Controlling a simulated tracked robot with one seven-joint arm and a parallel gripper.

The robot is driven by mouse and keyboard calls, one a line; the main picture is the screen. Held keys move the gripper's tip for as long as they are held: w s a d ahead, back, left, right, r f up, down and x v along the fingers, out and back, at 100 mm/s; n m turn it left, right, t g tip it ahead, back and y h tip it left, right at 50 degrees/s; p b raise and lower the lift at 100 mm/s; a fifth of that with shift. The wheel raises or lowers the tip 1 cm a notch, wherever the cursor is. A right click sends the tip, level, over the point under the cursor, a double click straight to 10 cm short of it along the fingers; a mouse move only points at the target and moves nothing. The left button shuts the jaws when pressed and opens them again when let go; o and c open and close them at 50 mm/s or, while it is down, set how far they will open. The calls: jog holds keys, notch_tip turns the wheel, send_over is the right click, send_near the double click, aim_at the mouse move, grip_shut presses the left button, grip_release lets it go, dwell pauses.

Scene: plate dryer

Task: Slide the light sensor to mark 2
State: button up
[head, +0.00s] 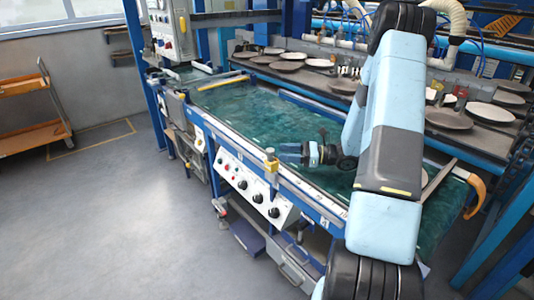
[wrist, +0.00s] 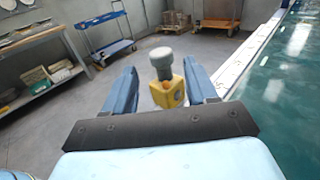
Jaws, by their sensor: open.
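The light sensor is a yellow block with a grey knob on top (head: 270,160). It stands upright on the front rail (head: 300,183) of the green-water tank. My gripper (head: 288,153) is over the tank side, its fingers pointing left toward the sensor. In the wrist view the sensor (wrist: 166,92) shows between my two open blue fingers (wrist: 160,66). The fingers appear apart from it on both sides; I cannot tell how deep it sits between them. White markings run along the rail, but I cannot read mark 2.
A panel with black knobs (head: 257,198) hangs below the rail. Plates (head: 285,66) line a shelf at the back. A wooden-shelved cart (head: 30,110) stands at the left. The floor in front is clear.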

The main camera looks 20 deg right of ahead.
aim_at(270, 150)
jog(key=shift+x, duration=3.05)
jog(key=shift+c, duration=0.3)
